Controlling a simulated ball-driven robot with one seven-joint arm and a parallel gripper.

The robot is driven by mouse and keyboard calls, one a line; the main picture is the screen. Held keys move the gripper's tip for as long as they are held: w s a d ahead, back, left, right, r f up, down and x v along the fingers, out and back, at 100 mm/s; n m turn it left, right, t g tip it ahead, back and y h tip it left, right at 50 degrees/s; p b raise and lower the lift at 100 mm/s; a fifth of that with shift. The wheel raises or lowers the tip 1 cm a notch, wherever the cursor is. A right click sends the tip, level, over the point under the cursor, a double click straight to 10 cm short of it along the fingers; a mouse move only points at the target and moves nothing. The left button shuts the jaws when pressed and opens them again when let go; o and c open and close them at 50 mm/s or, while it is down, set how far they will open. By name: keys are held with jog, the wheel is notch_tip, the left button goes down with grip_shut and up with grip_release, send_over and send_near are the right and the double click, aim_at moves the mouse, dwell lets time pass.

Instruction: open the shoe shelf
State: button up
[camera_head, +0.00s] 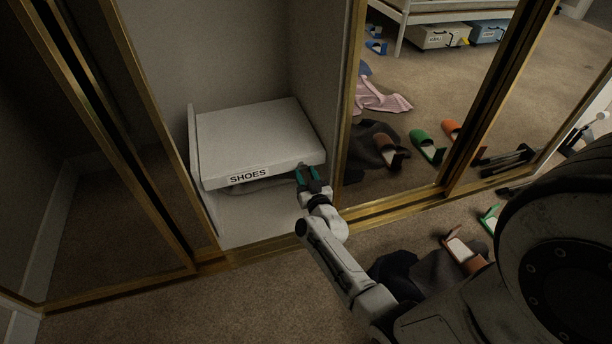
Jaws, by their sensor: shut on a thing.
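The shoe shelf (255,140) is a white box-like unit inside the open wardrobe, with a label reading SHOES (249,174) on the front edge of its top. A dark gap shows under that edge, with something greyish inside that I cannot make out. My gripper (308,178), with green fingers, is at the right end of the front edge and is shut on it. The exact contact between the fingers and the edge is too small to see.
Gold-framed mirror doors (420,110) stand on the right, reflecting the room. The gold floor track (265,247) runs in front of the shelf. Dark cloth (394,270) and a brown slipper (465,254) lie on the carpet at the right. Carpet at the lower left is clear.

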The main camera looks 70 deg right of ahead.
grip_shut()
jog(key=p+v, duration=0.8)
jog(key=v, duration=1.5)
jog(key=shift+s, duration=0.2)
jog(key=shift+a, duration=0.1)
jog(key=o, duration=0.7)
grip_release()
jog(key=shift+o, duration=0.2)
jog(key=p+v, duration=0.2)
jog(key=v, duration=0.8)
jog(key=shift+s+a, duration=0.25)
jog(key=shift+s, duration=0.05)
